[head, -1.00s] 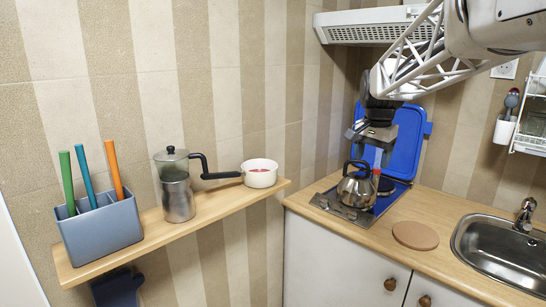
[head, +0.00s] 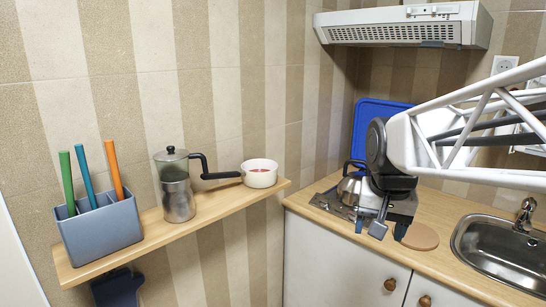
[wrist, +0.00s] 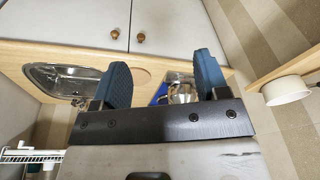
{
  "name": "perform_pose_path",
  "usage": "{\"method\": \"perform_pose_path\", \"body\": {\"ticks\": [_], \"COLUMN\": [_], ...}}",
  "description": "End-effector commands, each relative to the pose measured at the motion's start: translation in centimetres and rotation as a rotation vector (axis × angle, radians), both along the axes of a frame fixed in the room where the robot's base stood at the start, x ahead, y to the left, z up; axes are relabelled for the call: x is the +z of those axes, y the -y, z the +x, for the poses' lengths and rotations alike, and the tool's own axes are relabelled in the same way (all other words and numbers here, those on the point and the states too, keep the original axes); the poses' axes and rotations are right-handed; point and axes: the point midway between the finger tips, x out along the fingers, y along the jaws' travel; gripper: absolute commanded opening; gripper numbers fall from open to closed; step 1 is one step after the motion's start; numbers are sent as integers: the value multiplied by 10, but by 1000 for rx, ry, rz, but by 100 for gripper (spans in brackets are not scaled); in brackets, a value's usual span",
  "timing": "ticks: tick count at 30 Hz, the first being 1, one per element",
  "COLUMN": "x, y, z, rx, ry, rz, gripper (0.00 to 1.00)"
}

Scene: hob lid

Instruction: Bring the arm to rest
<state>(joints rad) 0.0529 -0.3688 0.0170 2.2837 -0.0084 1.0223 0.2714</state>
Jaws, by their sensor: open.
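My gripper (head: 389,231) hangs in front of the hob (head: 328,202), above the worktop's front edge. In the wrist view its two blue fingers stand wide apart with nothing between them, so my gripper (wrist: 163,68) is open and empty. The blue hob lid (head: 377,108) stands raised against the back wall. A steel kettle (head: 349,188) with a black handle stands on the hob, partly hidden behind my gripper. It also shows in the wrist view (wrist: 183,92), beyond the fingers.
A round wooden board (head: 421,237) lies beside the gripper, left of the sink (head: 500,250). A range hood (head: 405,28) hangs above. The left shelf (head: 215,208) holds a white pan (head: 260,174), a coffee pot (head: 177,195) and a utensil box (head: 100,235).

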Motion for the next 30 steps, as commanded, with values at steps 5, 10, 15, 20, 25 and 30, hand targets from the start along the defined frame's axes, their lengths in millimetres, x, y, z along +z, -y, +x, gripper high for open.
{"method": "perform_pose_path", "body": {"ticks": [5, 10, 15, 20, 25, 30], "x": [-20, -41, -63, -77, -85, -85], "y": [-7, -13, -17, -20, -21, -21], "z": [-43, -80, -114, -135, -145, -146], "rx": [79, 155, 226, 271, 293, 295], "ry": [12, 22, 31, 38, 40, 41], "rz": [-14, -28, -42, -50, -56, -56], "gripper": [68, 68, 68, 68, 68, 68]}}
